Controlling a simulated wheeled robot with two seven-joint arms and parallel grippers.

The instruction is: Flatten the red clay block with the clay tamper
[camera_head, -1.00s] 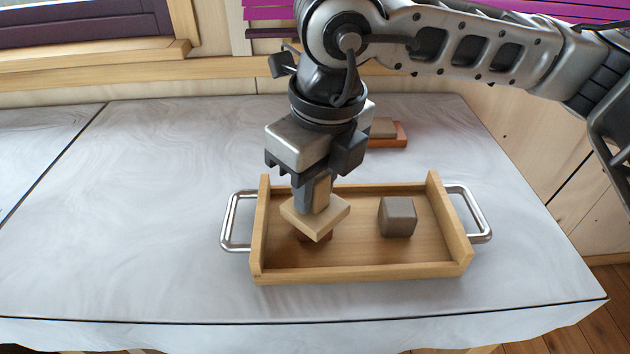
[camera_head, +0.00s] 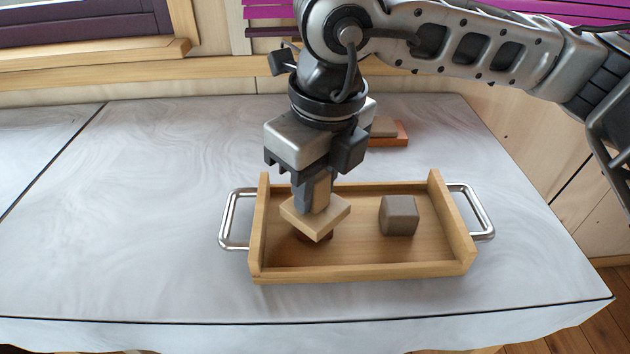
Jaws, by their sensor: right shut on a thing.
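My right gripper (camera_head: 316,190) points down over the left part of the wooden tray and is shut on the handle of the clay tamper. The tamper's pale square wooden plate (camera_head: 315,217) is level with the tray's inside, directly above the red clay block (camera_head: 318,237). Only a thin reddish-brown edge of the block shows under the plate. Whether the plate touches it is hard to tell. My left gripper is not in view.
The wooden tray (camera_head: 365,272) with metal side handles stands on the grey-white table (camera_head: 130,220). A grey-brown block (camera_head: 398,215) sits in its right half. Behind the tray, partly hidden by my arm, a brown block lies on a reddish base (camera_head: 402,135). The table's left side is clear.

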